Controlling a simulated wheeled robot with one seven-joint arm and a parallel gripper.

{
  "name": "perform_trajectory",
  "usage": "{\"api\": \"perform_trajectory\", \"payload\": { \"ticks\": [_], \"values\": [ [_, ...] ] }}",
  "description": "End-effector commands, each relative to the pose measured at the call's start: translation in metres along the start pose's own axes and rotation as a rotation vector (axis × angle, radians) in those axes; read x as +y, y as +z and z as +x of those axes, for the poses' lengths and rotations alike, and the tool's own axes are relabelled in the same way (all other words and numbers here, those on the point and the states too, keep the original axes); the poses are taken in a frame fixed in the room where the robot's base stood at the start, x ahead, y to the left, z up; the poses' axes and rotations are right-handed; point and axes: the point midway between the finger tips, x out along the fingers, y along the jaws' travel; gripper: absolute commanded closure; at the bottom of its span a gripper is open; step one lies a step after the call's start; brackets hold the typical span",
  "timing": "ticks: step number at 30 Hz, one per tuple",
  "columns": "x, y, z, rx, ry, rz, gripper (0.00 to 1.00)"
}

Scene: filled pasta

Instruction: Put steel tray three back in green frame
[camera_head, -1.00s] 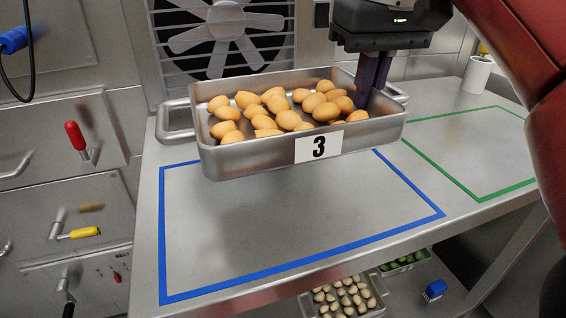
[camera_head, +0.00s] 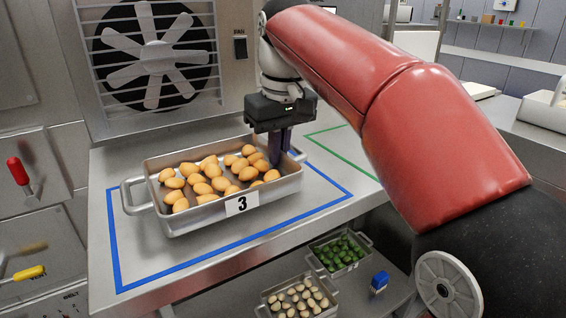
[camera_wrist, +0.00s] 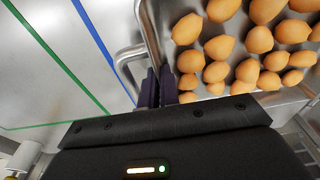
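Steel tray three (camera_head: 200,215) is a metal tray with side handles, a "3" label on its front and several orange-brown egg-shaped pieces inside. It is over the blue frame (camera_head: 180,268) and looks raised off the counter, though its underside is hidden. My gripper (camera_head: 280,150) points down and is shut at the tray's right end. In the wrist view its fingers (camera_wrist: 157,88) are close together at the tray wall beside the handle (camera_wrist: 128,60). The green frame (camera_head: 340,150) lies to the right, partly hidden by my arm; its visible part is empty.
A fan grille (camera_head: 155,55) stands behind the counter. Below are a tray of green pieces (camera_head: 338,250), a tray of pale pieces (camera_head: 298,298) and a blue brush-like item (camera_head: 379,283). A white cup (camera_wrist: 22,158) shows in the wrist view.

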Motion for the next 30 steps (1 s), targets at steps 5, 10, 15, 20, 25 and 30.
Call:
{"api": "perform_trajectory", "payload": {
  "ticks": [5,10,15,20,25,30],
  "values": [
    [0.0017,-0.0053,0.0087,0.001,-0.001,0.0,1.0],
    [0.0017,-0.005,0.0083,0.002,0.0,0.0,1.0],
    [0.0019,-0.0044,0.0124,0.0,0.0,0.0,0.94],
    [0.0019,-0.0044,0.0119,0.0,0.0,0.0,0.75],
    [0.0019,-0.0044,0.0119,0.0,0.0,0.0,0.75],
    [0.0019,-0.0042,0.0144,0.0,0.0,0.0,0.75]
  ]
}}
